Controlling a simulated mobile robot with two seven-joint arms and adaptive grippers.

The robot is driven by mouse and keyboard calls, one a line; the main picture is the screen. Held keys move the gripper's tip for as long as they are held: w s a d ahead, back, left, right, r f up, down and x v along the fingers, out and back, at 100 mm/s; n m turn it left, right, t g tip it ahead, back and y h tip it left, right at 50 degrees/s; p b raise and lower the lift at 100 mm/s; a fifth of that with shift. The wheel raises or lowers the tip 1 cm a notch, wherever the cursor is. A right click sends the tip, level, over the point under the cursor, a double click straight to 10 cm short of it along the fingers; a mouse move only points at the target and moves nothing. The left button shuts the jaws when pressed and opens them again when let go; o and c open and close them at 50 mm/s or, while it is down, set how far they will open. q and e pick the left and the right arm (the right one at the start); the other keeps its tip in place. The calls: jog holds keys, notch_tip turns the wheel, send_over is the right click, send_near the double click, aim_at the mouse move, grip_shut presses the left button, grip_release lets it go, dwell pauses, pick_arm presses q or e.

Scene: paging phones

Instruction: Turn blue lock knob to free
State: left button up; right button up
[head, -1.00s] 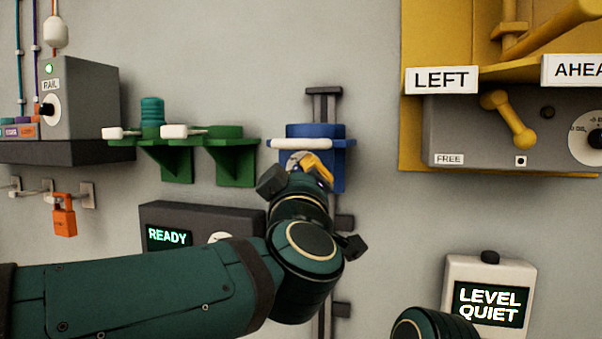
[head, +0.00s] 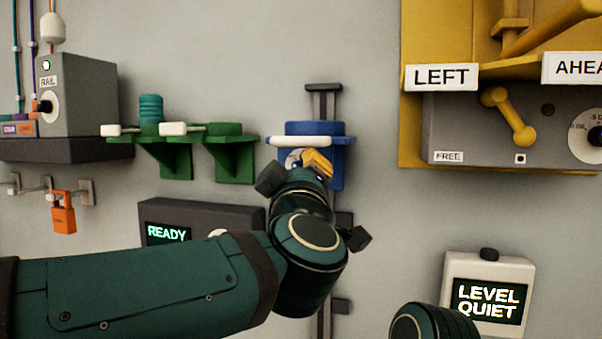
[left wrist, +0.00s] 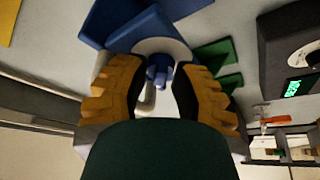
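The blue lock knob (left wrist: 158,72) sits in the middle of a round pale dial (left wrist: 182,52) on the blue bracket (head: 330,172). In the left wrist view the two orange ribbed fingers of my left gripper (left wrist: 160,75) stand either side of the knob, with pale gaps showing, so it looks open around it. In the head view the left gripper (head: 317,163) is in front of the bracket and hides the knob and part of the dial. My right gripper is out of view; only a dark green part of that arm shows at the bottom.
A white bar (head: 300,141) crosses the blue bracket's front, above my gripper. Green brackets (head: 232,155) stand to its left, and a dark READY box (head: 190,212) sits below them. A yellow-framed panel (head: 412,120) and a LEVEL QUIET box (head: 490,264) are to the right.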

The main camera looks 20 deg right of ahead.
pick_arm(q)
jog(key=v, duration=1.2)
jog(key=w+a+f+m+g, duration=0.1)
jog(key=w+f+g, duration=0.1)
jog(key=w+f, duration=0.55)
jog(key=w+a+f+m+g, duration=0.15)
jog(key=w+f, duration=0.25)
jog(key=f, duration=0.7)
jog(key=w+a+f+m+g+y, duration=0.1)
jog(key=w+a+f+g, duration=0.15)
jog(key=f, duration=0.85)
jog(key=w+a+f+m+g, duration=0.1)
jog(key=a+f+g, duration=0.2)
jog(key=f, duration=0.8)
jog(key=s+a+f+g+y, duration=0.1)
jog(key=s+a+f+g, duration=0.2)
jog(key=f, duration=0.5)
jog(key=s+a+f+g, duration=0.1)
jog(key=s+a+f, duration=0.25)
jog(key=f, duration=0.35)
jog(key=s+a+f+g, duration=0.2)
jog(key=s+a+f, duration=0.1)
jog(key=s+f, duration=0.3)
jog(key=s+a+f+g, duration=0.3)
jog(key=s+f, duration=0.3)
jog(key=shift+s+a+g, duration=0.3)
jog(key=shift+s+a, duration=0.05)
